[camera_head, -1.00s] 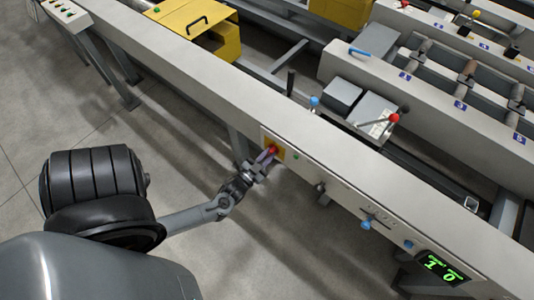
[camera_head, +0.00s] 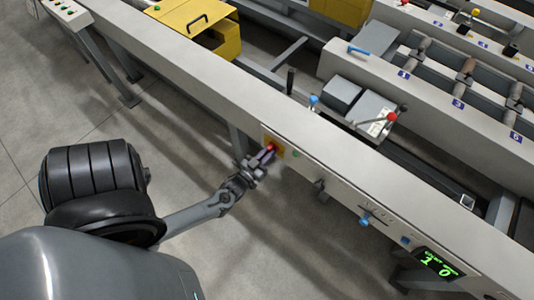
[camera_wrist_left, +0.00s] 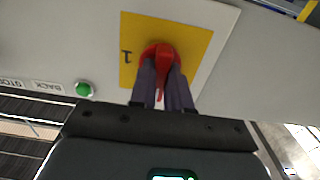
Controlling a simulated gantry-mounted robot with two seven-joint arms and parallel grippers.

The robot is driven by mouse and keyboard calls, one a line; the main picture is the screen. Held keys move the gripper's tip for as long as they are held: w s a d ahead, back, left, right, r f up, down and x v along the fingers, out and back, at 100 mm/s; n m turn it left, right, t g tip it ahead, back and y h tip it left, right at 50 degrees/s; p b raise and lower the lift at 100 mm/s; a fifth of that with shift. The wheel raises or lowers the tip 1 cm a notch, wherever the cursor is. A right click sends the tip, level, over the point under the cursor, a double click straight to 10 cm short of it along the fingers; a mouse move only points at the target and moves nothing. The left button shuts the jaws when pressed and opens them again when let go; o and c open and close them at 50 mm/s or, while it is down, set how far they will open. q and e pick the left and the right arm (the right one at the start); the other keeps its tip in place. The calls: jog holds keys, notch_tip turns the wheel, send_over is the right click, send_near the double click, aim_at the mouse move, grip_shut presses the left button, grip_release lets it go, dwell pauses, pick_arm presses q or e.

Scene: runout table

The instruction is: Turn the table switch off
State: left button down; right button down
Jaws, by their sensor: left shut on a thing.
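The table switch is a red rotary knob (camera_head: 271,148) on a yellow plate (camera_head: 279,149), set in the front face of the long grey table. In the left wrist view the red knob (camera_wrist_left: 160,52) stands on the yellow plate (camera_wrist_left: 196,48), with a "1" printed to its left. My left gripper (camera_head: 265,155) is at the knob. In the left wrist view its two dark fingers (camera_wrist_left: 162,88) are shut on the knob's red handle, one on each side. The fingers hide part of the knob. My right gripper is not in view.
A green button (camera_wrist_left: 84,89) sits beside the plate, near labels reading STOP and BACK. Farther right along the table face are a blue-tipped valve (camera_head: 366,222) and a green digit display (camera_head: 438,265). A red-knobbed lever (camera_head: 393,118) stands behind. The floor in front is clear.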

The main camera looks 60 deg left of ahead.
pick_arm(q)
jog(key=shift+f, duration=0.1)
jog(key=c, duration=1.1)
grip_release()
jog(key=p+v, duration=0.1)
jog(key=v, duration=0.9)
jog(key=shift+s+d, duration=0.15)
jog(key=shift+s, duration=0.2)
